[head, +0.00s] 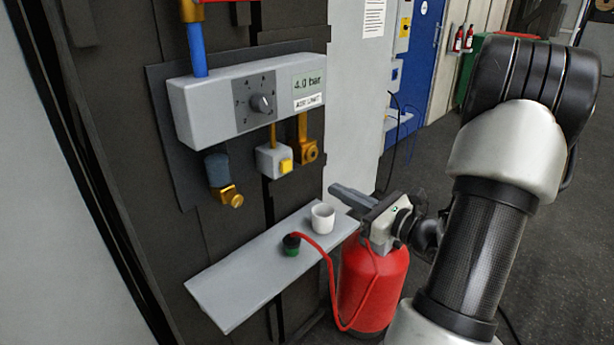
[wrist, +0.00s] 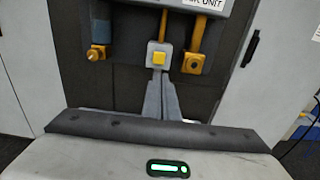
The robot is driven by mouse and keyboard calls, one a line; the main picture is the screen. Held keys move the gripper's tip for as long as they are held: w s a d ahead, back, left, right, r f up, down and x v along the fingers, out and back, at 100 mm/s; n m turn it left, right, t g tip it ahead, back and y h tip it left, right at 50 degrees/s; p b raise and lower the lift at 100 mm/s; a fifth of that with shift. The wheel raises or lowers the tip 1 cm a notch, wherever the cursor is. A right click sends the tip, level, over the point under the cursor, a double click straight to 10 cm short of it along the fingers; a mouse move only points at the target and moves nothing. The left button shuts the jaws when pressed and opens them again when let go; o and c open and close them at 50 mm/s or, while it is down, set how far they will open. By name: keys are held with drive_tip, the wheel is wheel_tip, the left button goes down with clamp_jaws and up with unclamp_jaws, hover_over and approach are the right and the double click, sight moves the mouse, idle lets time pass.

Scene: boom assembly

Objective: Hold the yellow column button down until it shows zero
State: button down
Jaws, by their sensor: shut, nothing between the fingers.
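The yellow button (head: 286,165) sits on the front of a small pale box (head: 268,158) under the grey air unit (head: 235,103). The unit's display (head: 307,83) reads 4.0 bar. My gripper (head: 335,190) is shut and empty, to the right of the button in the head view and apart from it, pointing toward the panel. In the wrist view the yellow button (wrist: 159,58) shows just above the tips of my closed fingers (wrist: 157,76). A gap in the head view suggests no contact.
Brass fittings (head: 231,196) flank the button box. Below is a grey shelf (head: 235,287) with a white cup (head: 322,218) and a green-black connector (head: 291,244) on a red hose. A red tank (head: 372,285) stands under my gripper.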

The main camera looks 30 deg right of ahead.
sight(288, 166)
drive_tip(key=x, duration=1.4)
drive_tip(key=shift+s, duration=0.1)
